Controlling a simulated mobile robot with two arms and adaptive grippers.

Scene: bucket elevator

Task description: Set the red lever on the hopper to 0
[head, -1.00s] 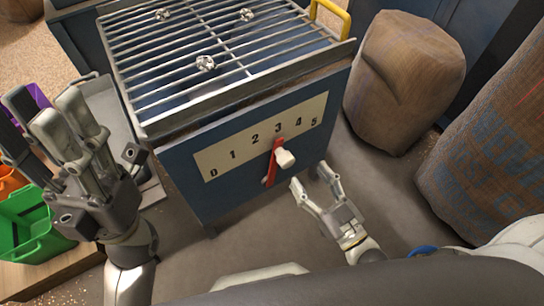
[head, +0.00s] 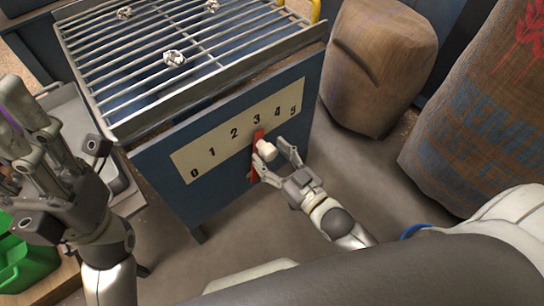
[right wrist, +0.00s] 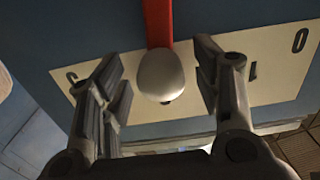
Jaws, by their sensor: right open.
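The blue hopper (head: 165,165) with a grated top stands in the middle of the head view. Its cream scale plate (head: 187,160) reads 0 to 5 from left to right. The red lever (head: 256,140) points near the 3 and carries a white knob (head: 267,149). My right gripper (head: 280,156) is open at the lever, its fingers on either side of the knob. In the right wrist view the knob (right wrist: 161,76) lies between the two fingers, with gaps visible at both sides. My left gripper (head: 30,125) is at the left, pointing up, away from the lever; its fingers look apart.
A brown sack (head: 380,65) stands right of the hopper, and a larger printed sack (head: 480,110) is farther right. A green bin (head: 25,265) sits at lower left. Shiny pieces (head: 174,58) lie on the grate. The floor before the hopper is clear.

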